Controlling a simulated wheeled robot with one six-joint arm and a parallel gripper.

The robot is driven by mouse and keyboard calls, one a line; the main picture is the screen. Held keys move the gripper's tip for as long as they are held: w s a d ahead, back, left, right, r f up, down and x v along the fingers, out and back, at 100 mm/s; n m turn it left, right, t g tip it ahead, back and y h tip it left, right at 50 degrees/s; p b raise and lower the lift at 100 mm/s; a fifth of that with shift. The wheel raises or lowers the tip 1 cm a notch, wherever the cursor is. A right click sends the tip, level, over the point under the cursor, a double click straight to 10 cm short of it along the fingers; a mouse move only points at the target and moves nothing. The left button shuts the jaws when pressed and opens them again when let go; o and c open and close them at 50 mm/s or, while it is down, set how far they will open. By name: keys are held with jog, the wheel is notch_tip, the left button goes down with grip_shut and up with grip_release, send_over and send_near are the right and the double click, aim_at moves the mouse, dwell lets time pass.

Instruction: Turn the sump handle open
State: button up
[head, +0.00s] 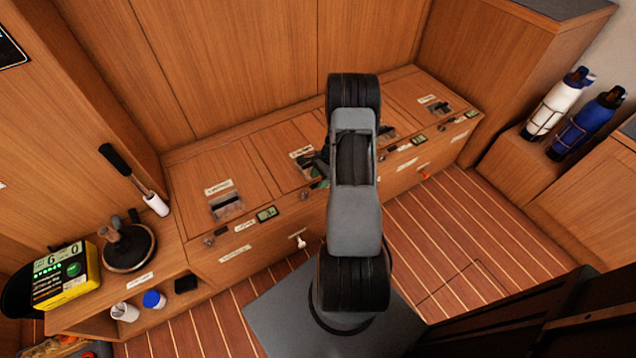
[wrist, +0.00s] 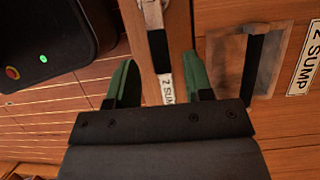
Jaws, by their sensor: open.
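In the wrist view my gripper (wrist: 159,62) is open, its two green fingers spread apart. A short black handle (wrist: 158,50) on a pale metal piece lies in the gap between the fingers, over a wooden strip. A label reading "SUMP" (wrist: 167,90) sits just below it, partly covered by the gripper. I cannot tell how deep the fingers reach around the handle, and no contact shows. In the head view my gripper (head: 318,164) is mostly hidden behind my arm, close to the bench top; the sump handle cannot be made out there.
A recessed metal pull (wrist: 255,60) with a black bar and another sump label (wrist: 305,65) lies right of the fingers. The wooden bench (head: 238,170) carries similar fittings. A yellow device (head: 65,278) stands left; white (head: 552,108) and blue (head: 585,125) bottles stand right.

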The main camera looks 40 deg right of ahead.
jog(key=shift+a+f, duration=0.25)
jog(key=shift+f, duration=0.4)
grip_shut()
